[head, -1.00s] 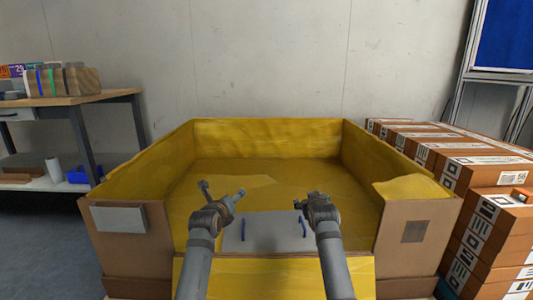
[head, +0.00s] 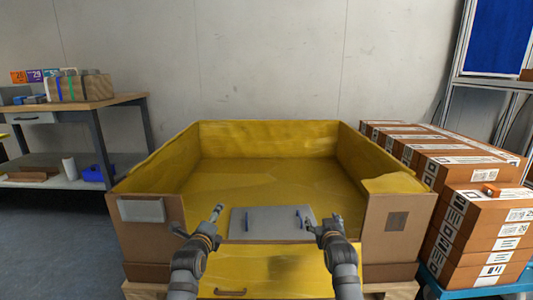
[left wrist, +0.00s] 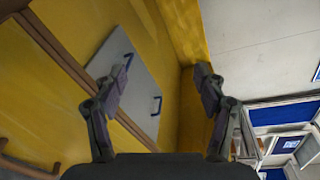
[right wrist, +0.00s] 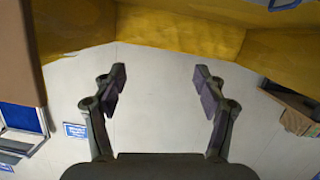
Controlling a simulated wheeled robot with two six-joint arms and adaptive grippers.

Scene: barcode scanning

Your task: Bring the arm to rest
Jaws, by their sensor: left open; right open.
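My left gripper (head: 197,220) is at the lower middle of the head view, at the front of the yellow-lined bin (head: 268,130). It is open and empty; its two spread fingers also show in the left wrist view (left wrist: 160,80). My right gripper (head: 322,224) is to its right, also at the front of the bin. It is open and empty, with its fingers apart in the right wrist view (right wrist: 160,80). Both forearms come up from the bottom of the head view, roughly side by side.
A grey panel with blue handles (head: 271,222) lies at the bin's front, between and behind the grippers. A workbench (head: 80,104) with files stands at the left.

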